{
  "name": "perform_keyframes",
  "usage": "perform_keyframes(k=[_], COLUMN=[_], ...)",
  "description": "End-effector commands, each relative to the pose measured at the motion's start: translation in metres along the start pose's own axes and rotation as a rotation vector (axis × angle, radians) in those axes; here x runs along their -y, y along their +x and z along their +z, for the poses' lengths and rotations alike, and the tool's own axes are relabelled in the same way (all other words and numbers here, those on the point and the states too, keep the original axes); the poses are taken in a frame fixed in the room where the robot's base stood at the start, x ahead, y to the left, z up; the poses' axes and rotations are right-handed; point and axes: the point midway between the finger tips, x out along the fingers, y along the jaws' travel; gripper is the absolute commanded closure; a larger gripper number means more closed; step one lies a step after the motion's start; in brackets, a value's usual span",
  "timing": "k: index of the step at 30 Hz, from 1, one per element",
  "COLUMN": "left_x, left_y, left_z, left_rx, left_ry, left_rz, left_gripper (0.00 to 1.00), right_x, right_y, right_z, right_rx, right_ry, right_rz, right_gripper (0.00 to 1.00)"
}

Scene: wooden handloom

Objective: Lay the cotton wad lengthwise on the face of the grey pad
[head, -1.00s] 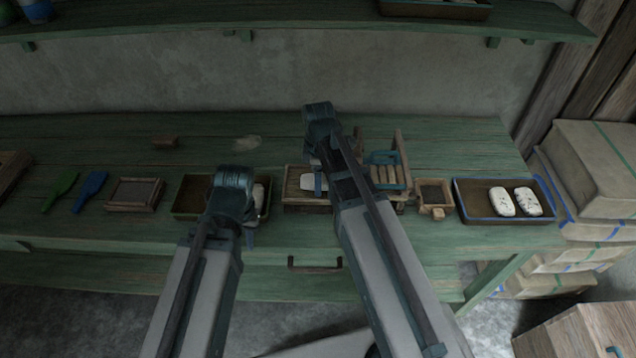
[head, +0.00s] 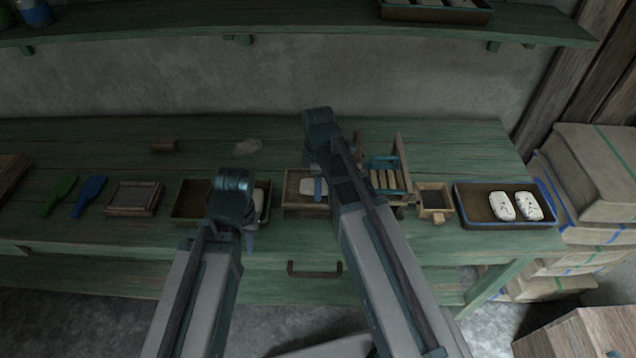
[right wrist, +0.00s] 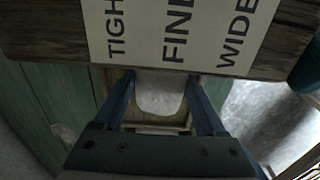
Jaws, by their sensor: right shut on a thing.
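The white cotton wad (right wrist: 160,94) is between the two blue fingers of my right gripper (right wrist: 161,100) in the right wrist view. In the head view a white wad (head: 307,187) shows at the right gripper's blue finger (head: 318,188), over a shallow wooden box (head: 293,206). My right arm hides part of that box. I cannot tell surely which surface is the grey pad.
A slatted wooden rack (head: 388,180), a small framed box (head: 434,199) and a blue-rimmed tray (head: 475,215) with two speckled white pieces stand to the right. A lettered wooden block (right wrist: 60,35) is close in the wrist view.

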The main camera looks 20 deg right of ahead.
Motion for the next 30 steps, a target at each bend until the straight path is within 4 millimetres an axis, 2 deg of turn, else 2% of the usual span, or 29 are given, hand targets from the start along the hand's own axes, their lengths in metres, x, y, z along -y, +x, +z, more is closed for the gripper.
perform_keyframes(k=[1, 13, 22, 30], left_x=[0.000, 0.001, 0.002, 0.005], left_y=[0.004, -0.014, -0.019, -0.048], left_z=[0.000, 0.001, 0.001, 0.003], left_rx=[0.000, 0.000, 0.000, 0.000], left_ry=[0.000, 0.000, 0.000, 0.000], left_rz=[0.000, 0.000, 0.000, 0.000], left_gripper=[0.78, 0.78, 0.78, 0.78], right_x=[0.003, -0.002, -0.002, -0.002], right_y=[0.004, -0.014, -0.020, -0.048], right_z=[0.001, 0.001, 0.001, 0.001], right_rx=[0.001, 0.002, 0.002, 0.002], right_ry=[-0.003, -0.002, -0.001, 0.000], right_rz=[0.000, 0.003, 0.002, 0.002], right_gripper=[0.53, 0.53, 0.53, 0.53])
